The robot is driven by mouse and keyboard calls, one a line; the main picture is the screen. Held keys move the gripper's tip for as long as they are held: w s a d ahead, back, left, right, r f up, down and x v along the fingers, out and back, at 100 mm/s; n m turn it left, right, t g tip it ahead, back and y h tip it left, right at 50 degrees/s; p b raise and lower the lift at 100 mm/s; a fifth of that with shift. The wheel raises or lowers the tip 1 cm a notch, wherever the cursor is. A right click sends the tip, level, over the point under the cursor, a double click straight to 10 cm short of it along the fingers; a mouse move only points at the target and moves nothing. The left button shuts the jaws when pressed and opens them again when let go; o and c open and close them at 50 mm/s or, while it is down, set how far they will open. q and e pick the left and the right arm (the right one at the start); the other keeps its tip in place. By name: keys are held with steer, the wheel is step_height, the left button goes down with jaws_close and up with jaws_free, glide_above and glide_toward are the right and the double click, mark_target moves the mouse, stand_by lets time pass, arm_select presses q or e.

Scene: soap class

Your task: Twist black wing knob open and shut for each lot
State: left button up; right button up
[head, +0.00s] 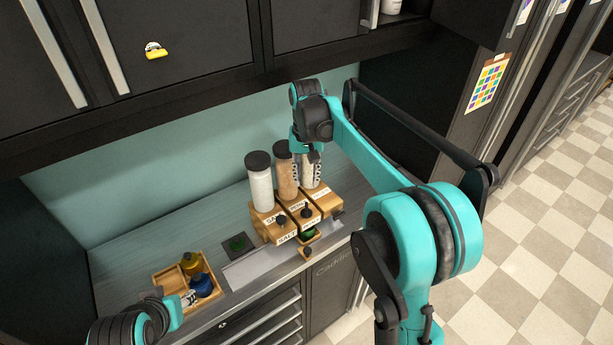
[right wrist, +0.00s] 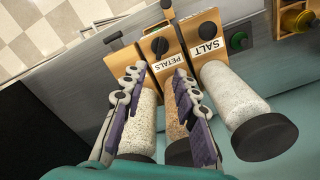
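Three wooden dispensers stand side by side under upright jars. The salt dispenser (head: 284,238) carries a white jar (head: 261,188), the petals dispenser (right wrist: 172,62) a tan jar (head: 285,175), and the third dispenser (head: 326,201) a speckled jar (right wrist: 139,125). Black knobs show on the salt front (head: 281,218) and the petals front (head: 306,211); the petals knob also shows in the right wrist view (right wrist: 160,46). My right gripper (right wrist: 160,78) is open above the dispensers, its fingers apart, with nothing clearly held. My left gripper (head: 183,300) is low by the wooden tray; its fingers are unclear.
The wooden tray (head: 160,284) holds yellow (head: 191,263) and blue (head: 202,285) items. A dark pad with a green disc (head: 238,242) lies left of the dispensers. A green item (head: 308,233) sits at the petals front. Upper cabinets (head: 190,45) overhang the counter.

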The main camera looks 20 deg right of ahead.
mark_target(306, 206)
steer(key=f+p, duration=0.1)
steer(key=p, duration=0.3)
steer(key=f+p, duration=0.1)
steer(key=p, duration=0.3)
steer(key=shift+w+f, duration=0.2)
steer(key=shift+f, duration=0.2)
step_height(306, 206, down, 8)
steer(key=shift+s+f, duration=0.1)
steer(key=shift+f, duration=0.55)
jaws_close()
